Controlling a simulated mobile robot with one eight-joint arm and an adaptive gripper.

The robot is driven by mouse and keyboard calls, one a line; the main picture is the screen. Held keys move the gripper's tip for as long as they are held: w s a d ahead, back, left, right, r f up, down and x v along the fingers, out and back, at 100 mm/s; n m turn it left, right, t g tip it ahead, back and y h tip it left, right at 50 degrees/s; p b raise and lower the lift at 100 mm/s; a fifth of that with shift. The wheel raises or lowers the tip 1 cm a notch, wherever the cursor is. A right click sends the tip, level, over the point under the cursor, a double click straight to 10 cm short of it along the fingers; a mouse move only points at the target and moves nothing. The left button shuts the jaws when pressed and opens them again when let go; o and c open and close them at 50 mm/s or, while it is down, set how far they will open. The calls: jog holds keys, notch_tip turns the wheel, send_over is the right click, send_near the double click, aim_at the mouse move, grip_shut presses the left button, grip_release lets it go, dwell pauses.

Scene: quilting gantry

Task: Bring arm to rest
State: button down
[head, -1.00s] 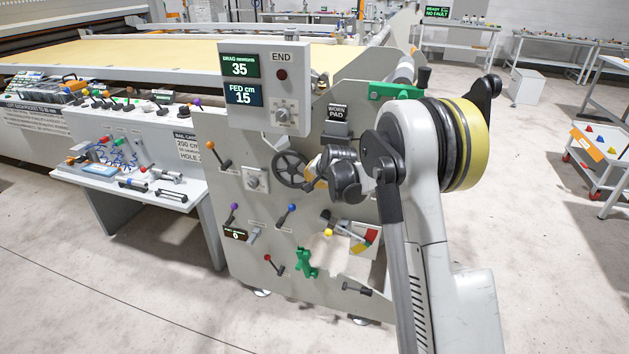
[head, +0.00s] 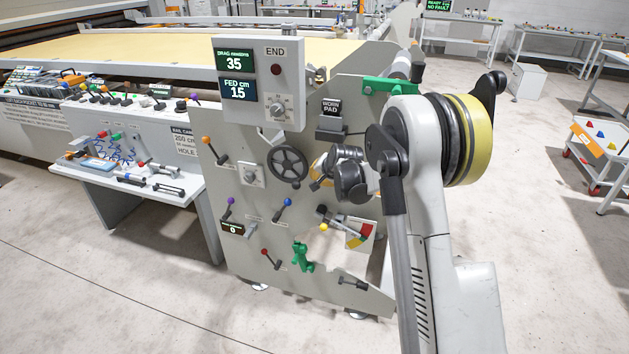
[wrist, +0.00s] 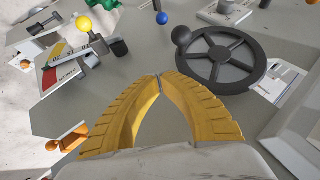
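My gripper (wrist: 158,77) shows in the wrist view with its two yellow fingers bowed and their tips together, nothing between them. In the head view my gripper (head: 316,172) is partly hidden by my dark wrist, in front of the grey end panel (head: 240,190), just right of the black handwheel (head: 288,167). The handwheel also shows in the wrist view (wrist: 221,60), beyond and right of the fingertips. I cannot tell the exact gap to the panel; no contact shows.
The display box (head: 258,84) reads drag 35 and fed 15. Colored levers, such as the blue one (head: 286,203), and a green clamp (head: 302,257) stick out of the panel. A side table (head: 125,175) holds tools at left. The floor in front is clear.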

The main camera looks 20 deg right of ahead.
jog(key=s+d+r+p, duration=0.1)
jog(key=s+r, duration=0.3)
jog(key=s, duration=0.4)
jog(key=shift+s+d+r+p, duration=0.15)
jog(key=shift+d+r+p, duration=0.15)
jog(key=shift+p, duration=0.55)
jog(key=s+a+r+n+g, duration=0.1)
jog(key=s+a+r+n, duration=0.1)
jog(key=s+a+r, duration=0.4)
jog(key=s+a+r+n, duration=0.25)
jog(key=s+r, duration=0.35)
jog(key=s, duration=0.3)
jog(key=s+a+n, duration=0.2)
jog(key=s+a, duration=0.1)
jog(key=s, duration=0.7)
jog(key=s+a+n+g, duration=0.1)
jog(key=s+a+n, duration=0.2)
jog(key=s, duration=0.8)
jog(key=shift+s+f, duration=0.3)
